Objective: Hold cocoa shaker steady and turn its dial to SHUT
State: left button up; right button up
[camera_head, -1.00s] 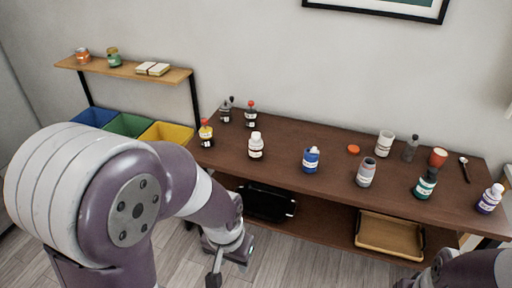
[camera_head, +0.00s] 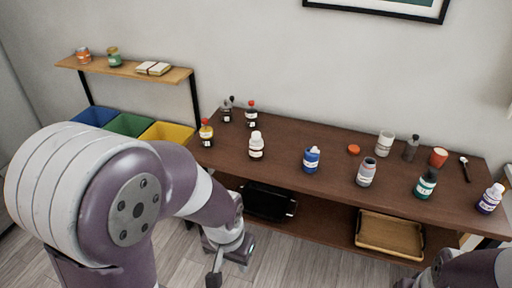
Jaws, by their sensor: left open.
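Several small labelled bottles and jars stand on the brown table; the labels are too small to read, so I cannot tell which is the cocoa shaker or see a dial. Among them are a white bottle (camera_head: 256,146), a blue bottle (camera_head: 311,160), a grey jar (camera_head: 366,173), a green bottle (camera_head: 426,184) and a purple bottle (camera_head: 489,199). My left gripper (camera_head: 228,268) is open and empty, low in front of the table's front edge, apart from all bottles. Part of my right arm shows at the bottom right; its gripper is out of view.
The table (camera_head: 290,185) also holds a white cup (camera_head: 385,144), a red-brown cup (camera_head: 438,157), an orange lid (camera_head: 353,149) and a spoon (camera_head: 464,168). A wooden tray (camera_head: 390,251) and a black tray (camera_head: 268,214) sit on the lower shelf. Coloured bins (camera_head: 168,132) stand at the left.

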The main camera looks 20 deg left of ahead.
aim_at(256, 140)
jog(key=i+j+z, duration=0.1)
jog(key=j, duration=0.25)
jog(key=i+j, duration=0.2)
jog(key=j, duration=0.2)
jog(key=i+j+z, duration=0.15)
jog(key=j, duration=0.2)
jog(key=i+j+z, duration=0.1)
jog(key=j, duration=0.3)
jog(key=i+j+z, duration=0.1)
jog(key=j, duration=0.3)
jog(key=i+j, duration=0.2)
jog(key=j, duration=0.2)
jog(key=i+j+z, duration=0.15)
jog(key=j, duration=0.25)
